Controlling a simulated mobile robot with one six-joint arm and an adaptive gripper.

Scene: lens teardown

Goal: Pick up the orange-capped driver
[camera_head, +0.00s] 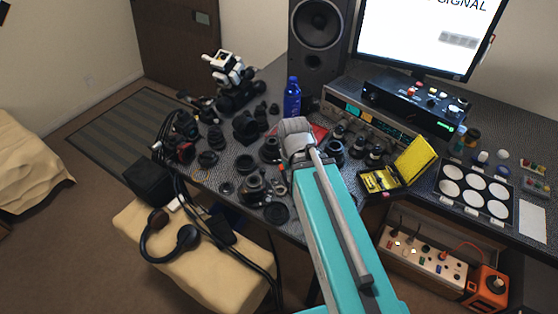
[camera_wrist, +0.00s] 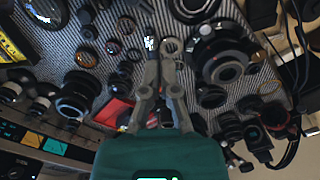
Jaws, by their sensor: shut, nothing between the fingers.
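My gripper (camera_wrist: 161,62) shows in the wrist view with its two grey fingers close together, shut and empty, above the dark textured tabletop among lens parts. In the head view my own arm hides the gripper. I cannot make out the orange-capped driver for certain in either view. An open yellow case (camera_head: 414,160) with small yellow items inside stands right of my arm.
Many black lens parts crowd the table around my gripper, including a large lens ring (camera_wrist: 221,60). A blue bottle (camera_head: 292,97) and a black speaker (camera_head: 317,40) stand behind. A tray of white discs (camera_head: 436,196) lies at right. Little bare tabletop shows near the fingers.

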